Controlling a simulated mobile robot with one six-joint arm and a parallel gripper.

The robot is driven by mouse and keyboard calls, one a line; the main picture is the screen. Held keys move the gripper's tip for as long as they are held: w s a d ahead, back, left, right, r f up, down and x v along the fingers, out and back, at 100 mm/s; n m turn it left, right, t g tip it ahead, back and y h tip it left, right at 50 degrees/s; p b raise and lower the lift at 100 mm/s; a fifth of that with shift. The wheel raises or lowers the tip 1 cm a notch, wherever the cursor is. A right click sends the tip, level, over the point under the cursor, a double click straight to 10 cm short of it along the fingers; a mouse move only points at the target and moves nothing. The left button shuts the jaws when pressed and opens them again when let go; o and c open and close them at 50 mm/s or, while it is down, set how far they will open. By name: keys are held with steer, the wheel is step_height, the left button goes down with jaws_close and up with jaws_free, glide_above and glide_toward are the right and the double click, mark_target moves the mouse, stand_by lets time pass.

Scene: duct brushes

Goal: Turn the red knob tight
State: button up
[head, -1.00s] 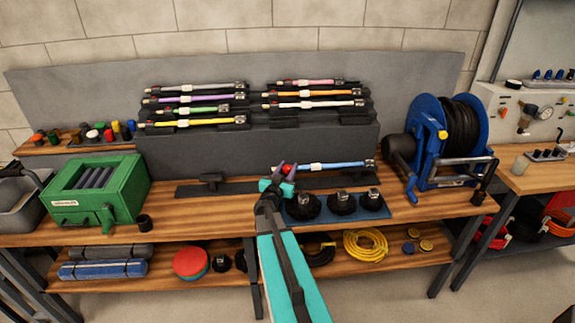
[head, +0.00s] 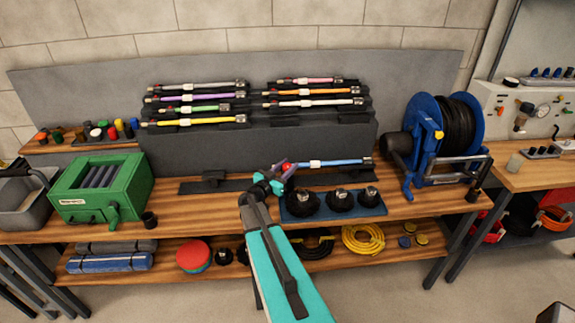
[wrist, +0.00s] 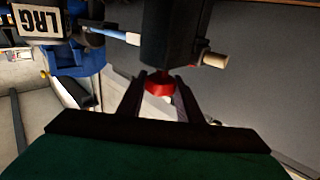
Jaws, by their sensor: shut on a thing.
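The red knob (head: 286,166) is at the left end of a light-blue rod (head: 345,162) with a white band, held in front of the dark rack. My gripper (head: 283,170) is at the knob, its two dark fingers on either side of it. In the wrist view, the knob (wrist: 158,86) sits between the fingertips, under a black block (wrist: 170,35); my gripper (wrist: 162,82) is shut on it. The blue rod (wrist: 108,32) runs left from the block to a part marked LRG (wrist: 40,25). The fingers partly hide the knob.
Several coloured rods (head: 195,98) lie on the stepped rack behind. A blue mat (head: 372,211) with three black brush heads is right of my arm. A blue hose reel (head: 424,125) stands right, a green box (head: 72,202) left.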

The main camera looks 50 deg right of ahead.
steer(key=shift+a+m+g, duration=0.1)
steer(key=shift+m+g, duration=0.5)
steer(key=shift+g, duration=0.4)
steer(key=o, duration=1)
steer(key=shift+o, duration=0.2)
steer(key=shift+a, duration=0.15)
steer(key=s+a+b, duration=0.1)
steer(key=a+b, duration=0.3)
steer(key=a, duration=0.9)
steer(key=shift+a+b, duration=0.25)
steer(key=shift+b, duration=0.1)
steer(key=shift+s+f, duration=0.1)
